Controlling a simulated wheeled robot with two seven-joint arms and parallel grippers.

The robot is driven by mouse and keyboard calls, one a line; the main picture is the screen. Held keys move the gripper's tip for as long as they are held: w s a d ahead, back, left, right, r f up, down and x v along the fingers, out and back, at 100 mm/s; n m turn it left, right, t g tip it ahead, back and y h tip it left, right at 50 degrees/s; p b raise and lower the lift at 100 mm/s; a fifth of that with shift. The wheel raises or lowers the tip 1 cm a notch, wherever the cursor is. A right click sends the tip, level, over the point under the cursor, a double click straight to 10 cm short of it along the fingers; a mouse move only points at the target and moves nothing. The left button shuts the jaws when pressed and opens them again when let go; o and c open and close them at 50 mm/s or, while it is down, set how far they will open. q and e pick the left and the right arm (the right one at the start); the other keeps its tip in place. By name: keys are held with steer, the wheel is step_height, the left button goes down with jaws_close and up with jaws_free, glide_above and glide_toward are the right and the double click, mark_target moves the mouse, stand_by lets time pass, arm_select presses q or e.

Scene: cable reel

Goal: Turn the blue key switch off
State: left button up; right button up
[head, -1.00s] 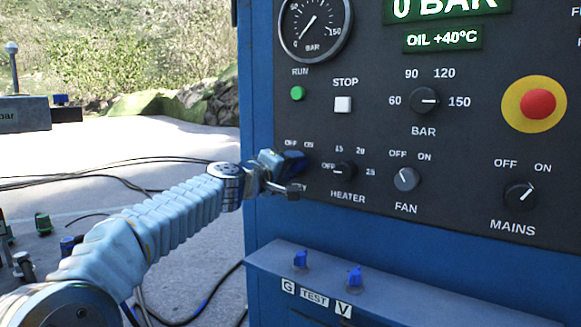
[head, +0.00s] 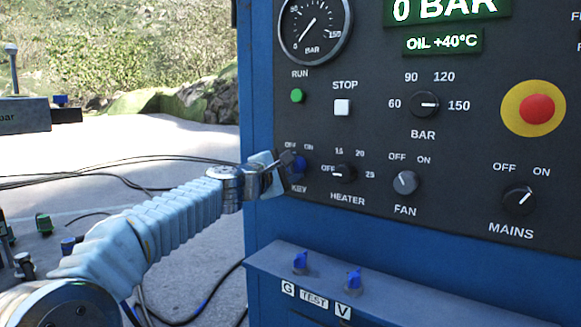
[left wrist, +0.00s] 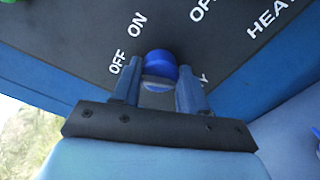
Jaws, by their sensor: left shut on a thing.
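The blue key switch (head: 300,165) is at the lower left of the black control panel, above the KEY label and below its OFF and ON marks. My left gripper (head: 287,170) is at the switch, shut on it. In the left wrist view the round blue knob (left wrist: 160,64) sits between the two fingers of the gripper (left wrist: 160,88), with OFF and ON printed beside it. The gripper hides part of the knob, so I cannot tell which mark it points to. My right gripper is not in view.
The HEATER knob (head: 342,173) is close to the right of the key switch, then the FAN knob (head: 405,182) and the MAINS knob (head: 519,200). A shelf with two blue TEST valves (head: 301,261) juts out below. A red emergency button (head: 538,108) is far right.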

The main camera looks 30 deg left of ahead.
arm_select(q)
steer(key=shift+n, duration=0.7)
steer(key=shift+f, duration=0.1)
steer(key=o, duration=1.1)
steer(key=shift+c, duration=0.2)
steer(key=shift+s, duration=0.1)
steer(key=shift+s, duration=0.4)
steer(key=s+a+b, duration=0.1)
steer(key=s, duration=1.1)
steer(key=shift+s, duration=0.4)
